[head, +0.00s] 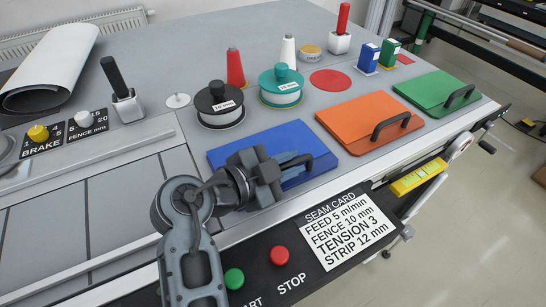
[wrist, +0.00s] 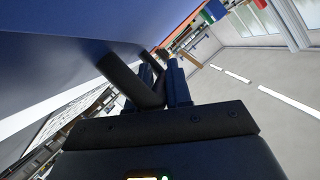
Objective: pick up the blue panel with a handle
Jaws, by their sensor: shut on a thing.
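The blue panel (head: 228,154) lies flat at the front of the grey table, left of the orange panel. Its black handle (head: 322,160) is at its right side. My gripper (head: 290,166) reaches over the panel from the front and is shut on the handle, hiding part of the panel and handle. In the wrist view the panel's blue face (wrist: 60,55) fills the upper left, and the dark handle (wrist: 122,76) runs between my fingers (wrist: 164,80). I cannot tell whether the panel is clear of the table.
An orange panel (head: 350,120) and a green panel (head: 430,90) with black handles lie to the right. Black (head: 218,108) and teal (head: 280,90) lidded spools stand behind. A seam card (head: 348,228) and red stop button (head: 280,256) are on the front edge. A yellow tool (head: 418,178) sits right.

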